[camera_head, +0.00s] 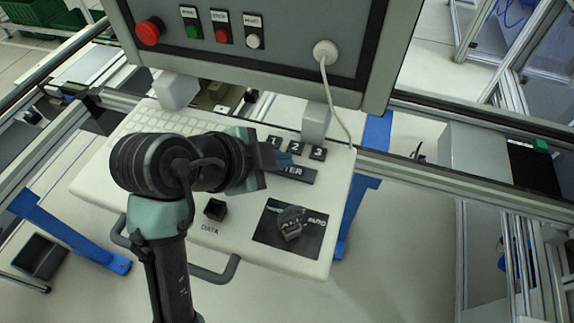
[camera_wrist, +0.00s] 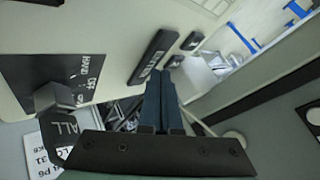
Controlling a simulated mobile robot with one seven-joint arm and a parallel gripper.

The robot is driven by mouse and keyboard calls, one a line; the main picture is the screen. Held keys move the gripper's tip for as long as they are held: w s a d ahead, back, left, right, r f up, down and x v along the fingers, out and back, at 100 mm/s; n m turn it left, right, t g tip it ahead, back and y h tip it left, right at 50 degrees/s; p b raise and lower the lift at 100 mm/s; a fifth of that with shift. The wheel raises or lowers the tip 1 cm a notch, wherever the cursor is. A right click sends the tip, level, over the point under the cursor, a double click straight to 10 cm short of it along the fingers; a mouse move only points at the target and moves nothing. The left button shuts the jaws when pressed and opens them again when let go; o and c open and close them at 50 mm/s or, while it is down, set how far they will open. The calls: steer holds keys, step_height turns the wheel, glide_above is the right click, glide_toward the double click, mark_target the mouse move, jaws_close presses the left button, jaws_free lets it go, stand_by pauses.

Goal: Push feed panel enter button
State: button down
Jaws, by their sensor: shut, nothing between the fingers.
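The ENTER button (camera_head: 298,174) is a wide black bar with white letters on the white feed panel (camera_head: 180,208). My arm hides its left part in the head view. It also shows in the wrist view (camera_wrist: 150,57), just beyond the fingertips. My gripper (camera_head: 285,160) has dark blue fingers held together and empty. They lie over the upper left part of the button in the head view.
Black keys 1, 2 and 3 (camera_head: 295,149) sit just above ENTER. A black DATA button (camera_head: 215,209) and a rotary selector (camera_head: 290,222) lie nearer. A grey control box (camera_head: 260,50) with a red stop button (camera_head: 149,32) and a hanging white cable (camera_head: 329,95) stands behind.

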mark_target(281, 172)
steer(key=shift+f+b, duration=0.55)
steer(key=shift+b, duration=0.05)
stand_by(0.5)
steer(key=shift+r, duration=0.1)
steer(key=shift+r+p, duration=0.6)
steer(key=shift+r, duration=0.25)
steer(key=shift+r+p, duration=1.85)
steer(key=shift+r, duration=0.7)
